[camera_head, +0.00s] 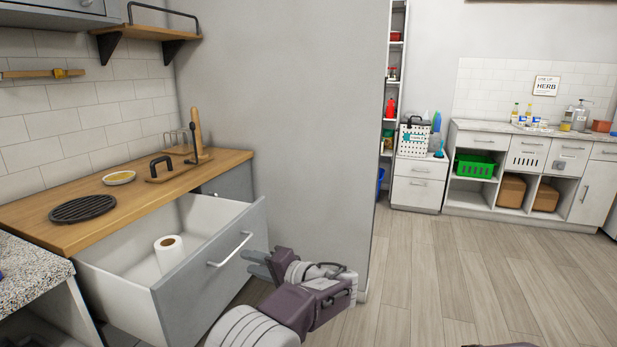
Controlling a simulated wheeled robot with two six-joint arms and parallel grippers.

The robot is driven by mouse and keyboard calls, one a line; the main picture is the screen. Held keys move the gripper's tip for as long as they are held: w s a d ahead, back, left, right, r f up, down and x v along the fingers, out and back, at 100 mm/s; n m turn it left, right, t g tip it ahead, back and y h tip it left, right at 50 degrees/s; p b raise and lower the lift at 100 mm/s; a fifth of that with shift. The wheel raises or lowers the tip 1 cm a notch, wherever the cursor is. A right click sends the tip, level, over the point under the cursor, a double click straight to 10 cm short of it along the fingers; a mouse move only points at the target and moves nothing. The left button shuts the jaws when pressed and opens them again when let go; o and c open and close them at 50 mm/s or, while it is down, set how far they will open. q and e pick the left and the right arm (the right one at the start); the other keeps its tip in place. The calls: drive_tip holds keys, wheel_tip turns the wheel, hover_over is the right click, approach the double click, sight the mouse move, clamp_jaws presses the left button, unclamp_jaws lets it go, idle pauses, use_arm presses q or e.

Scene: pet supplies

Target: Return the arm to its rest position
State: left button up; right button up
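My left gripper (252,263) is in front of the open drawer, just right of its bar handle (230,250). Its two grey fingers point left and stand apart with nothing between them. A gap seems to show between the fingers and the handle, though depth is hard to judge. My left arm comes in from the bottom edge. The drawer (207,270) is pulled out, and a white paper roll (170,254) stands inside it. My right gripper is not seen; only a dark sliver shows at the bottom edge.
The wooden counter (130,205) above the drawer holds a black round trivet (82,208), a small dish (119,177) and a wooden board (178,170). A grey wall (290,130) stands behind my arm. Open wooden floor (450,270) lies to the right.

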use_arm(q)
drive_tip(key=s+a+f+n+g+h, duration=0.2)
drive_tip(key=s+a+f+g, duration=0.15)
drive_tip(key=s+a, duration=0.45)
drive_tip(key=s+a+f+n+g+h, duration=0.2)
drive_tip(key=s+a+f+g, duration=0.15)
drive_tip(key=s+a, duration=0.4)
drive_tip(key=s+d+f+n+g+h, duration=0.1)
drive_tip(key=s+d+f+h, duration=0.4)
drive_tip(key=s+f, duration=0.25)
drive_tip(key=s+d+f+n+h, duration=0.1)
drive_tip(key=s+d+f+h, duration=0.4)
drive_tip(key=s, duration=0.4)
wheel_tip(320, 180, up, 26)
drive_tip(key=w+d+m+p, duration=0.1)
drive_tip(key=w+p, duration=0.1)
drive_tip(key=p, duration=2.4)
drive_tip(key=shift+w+d+f+t+y, duration=0.15)
drive_tip(key=shift+d+t+y, duration=0.05)
drive_tip(key=shift+t+y, duration=0.1)
